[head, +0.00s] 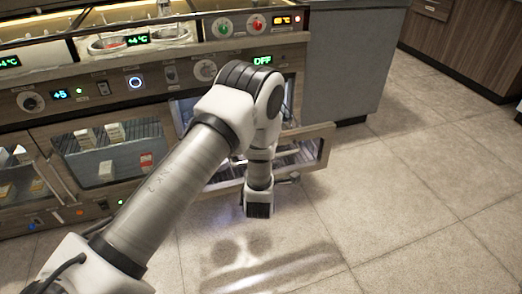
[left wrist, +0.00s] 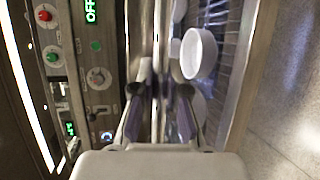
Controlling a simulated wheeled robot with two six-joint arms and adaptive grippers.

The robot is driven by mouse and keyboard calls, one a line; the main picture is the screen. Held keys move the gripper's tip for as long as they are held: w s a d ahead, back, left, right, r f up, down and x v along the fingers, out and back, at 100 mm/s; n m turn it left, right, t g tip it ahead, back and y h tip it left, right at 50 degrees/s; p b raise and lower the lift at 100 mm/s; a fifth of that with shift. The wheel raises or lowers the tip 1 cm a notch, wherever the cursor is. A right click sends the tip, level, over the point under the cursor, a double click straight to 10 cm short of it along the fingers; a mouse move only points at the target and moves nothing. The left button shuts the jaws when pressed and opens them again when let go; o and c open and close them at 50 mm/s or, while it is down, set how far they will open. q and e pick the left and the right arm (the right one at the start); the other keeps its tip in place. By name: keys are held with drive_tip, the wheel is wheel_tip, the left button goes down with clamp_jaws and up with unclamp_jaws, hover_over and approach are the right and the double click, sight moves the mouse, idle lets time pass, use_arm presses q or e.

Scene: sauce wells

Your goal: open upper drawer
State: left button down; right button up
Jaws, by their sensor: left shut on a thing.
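The upper drawer (head: 318,150) under the OFF display stands pulled out from the cabinet, with a brown frame and a glass front. In the left wrist view the drawer's inside (left wrist: 225,65) shows, with a white bowl (left wrist: 199,53) and other pale dishes. My left gripper (left wrist: 160,95) is shut on a thin bar at the drawer, which appears to be its handle; the fingers hide most of it. In the head view my left arm reaches over the drawer and the wrist hides the fingers. My right gripper is not in view.
The control panel (head: 205,70) has knobs, switches and displays. Left of the drawer are closed glass-fronted compartments (head: 110,150) with small cartons. Wells with bowls (head: 118,42) sit on top. The tiled floor (head: 430,180) at the right is clear.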

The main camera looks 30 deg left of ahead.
use_arm(q)
drive_tip(key=shift+s+d, duration=0.15)
drive_tip(key=shift+d, duration=0.05)
drive_tip(key=c, duration=1.2)
unclamp_jaws()
drive_tip(key=v, duration=1.2)
